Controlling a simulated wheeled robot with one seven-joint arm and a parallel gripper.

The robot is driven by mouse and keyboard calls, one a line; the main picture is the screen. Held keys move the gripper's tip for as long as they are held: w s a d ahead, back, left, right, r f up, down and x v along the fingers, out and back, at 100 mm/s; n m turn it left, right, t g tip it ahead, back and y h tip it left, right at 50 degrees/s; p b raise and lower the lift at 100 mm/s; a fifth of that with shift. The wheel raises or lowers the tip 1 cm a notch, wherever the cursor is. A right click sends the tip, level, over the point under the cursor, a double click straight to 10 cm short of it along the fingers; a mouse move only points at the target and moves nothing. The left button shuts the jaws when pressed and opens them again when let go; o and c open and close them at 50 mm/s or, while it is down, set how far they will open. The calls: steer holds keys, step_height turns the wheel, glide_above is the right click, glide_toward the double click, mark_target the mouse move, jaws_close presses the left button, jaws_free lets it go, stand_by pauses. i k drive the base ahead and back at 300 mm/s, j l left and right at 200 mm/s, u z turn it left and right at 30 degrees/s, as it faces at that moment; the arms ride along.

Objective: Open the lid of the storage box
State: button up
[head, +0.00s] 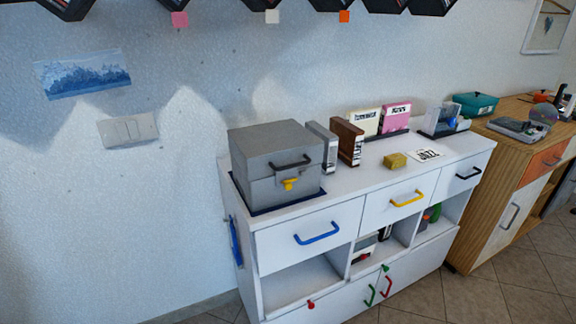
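The grey storage box (262,187) stands on a dark mat at the left end of the white cabinet's top. Its lid (262,148) is shut and carries a dark handle (291,161) on the front. A yellow latch (290,184) sits on the front below the lid; I cannot tell whether it is fastened. My gripper is not in view.
The white cabinet (340,215) has drawers with blue, yellow and black handles. Upright cases, including a brown one (347,140), stand right of the box. A small yellow block (395,160) lies farther right. Dark shelves hang above.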

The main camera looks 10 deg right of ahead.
mark_target(280, 149)
steer(key=i+j, duration=0.1)
steer(key=i, duration=0.35)
steer(key=i+l, duration=0.2)
steer(key=l, duration=0.15)
steer(key=i+l, duration=0.2)
steer(key=l+z, duration=0.05)
steer(key=l, duration=0.05)
